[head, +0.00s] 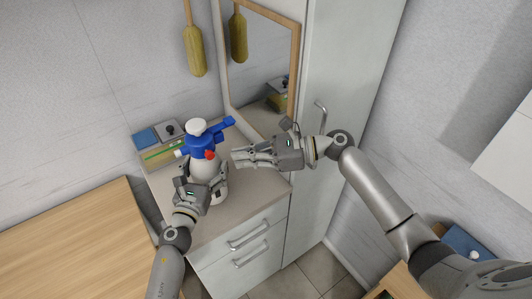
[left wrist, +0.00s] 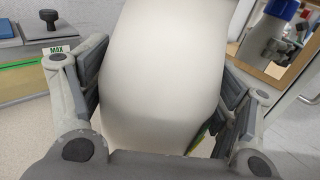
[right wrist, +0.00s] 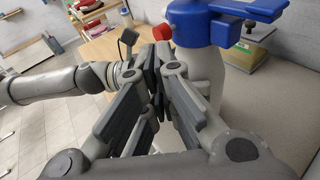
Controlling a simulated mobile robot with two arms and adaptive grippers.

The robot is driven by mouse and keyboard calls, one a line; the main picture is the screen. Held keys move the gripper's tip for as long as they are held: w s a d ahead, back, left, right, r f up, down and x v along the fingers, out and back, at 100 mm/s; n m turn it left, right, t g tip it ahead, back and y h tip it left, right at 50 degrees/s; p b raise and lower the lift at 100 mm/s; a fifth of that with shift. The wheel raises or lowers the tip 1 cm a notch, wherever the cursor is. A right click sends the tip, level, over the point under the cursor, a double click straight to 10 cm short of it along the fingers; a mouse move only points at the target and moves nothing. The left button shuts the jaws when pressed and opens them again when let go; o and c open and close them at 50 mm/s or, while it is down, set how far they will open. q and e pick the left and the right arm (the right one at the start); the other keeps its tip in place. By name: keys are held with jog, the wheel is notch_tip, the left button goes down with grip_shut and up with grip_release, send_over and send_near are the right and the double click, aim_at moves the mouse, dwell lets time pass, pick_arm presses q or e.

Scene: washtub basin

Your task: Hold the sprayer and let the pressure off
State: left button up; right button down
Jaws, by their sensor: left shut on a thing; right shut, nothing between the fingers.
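The sprayer stands upright on the counter, with a pale bottle (head: 206,166), a blue head (head: 203,139), a white top knob (head: 196,127) and a red button (head: 210,155) on its side. My left gripper (head: 207,187) is shut around the lower bottle, which fills the left wrist view (left wrist: 165,75). My right gripper (head: 236,156) is shut and empty, just right of the sprayer. In the right wrist view its closed fingers (right wrist: 158,70) are near the red button (right wrist: 162,32) and blue head (right wrist: 215,22). I cannot tell whether they touch the sprayer.
A framed mirror (head: 262,60) and a tall cabinet (head: 345,80) close off the right. A brush (head: 194,50) hangs on the wall. A wooden worktop (head: 75,240) lies at left.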

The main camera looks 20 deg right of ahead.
jog(key=shift+x, duration=1.95)
pick_arm(q)
jog(key=shift+d, duration=0.1)
jog(key=shift+s, duration=0.1)
pick_arm(e)
jog(key=shift+w+a+f, duration=0.1)
jog(key=shift+w+a, duration=0.55)
jog(key=shift+w, duration=0.15)
pick_arm(q)
jog(key=shift+d, duration=0.15)
pick_arm(e)
jog(key=shift+s+a, duration=0.1)
jog(key=shift+a, duration=0.05)
pick_arm(q)
jog(key=shift+r, duration=0.1)
jog(key=shift+a, duration=0.25)
pick_arm(e)
jog(key=v, duration=1.4)
jog(key=shift+d, duration=0.25)
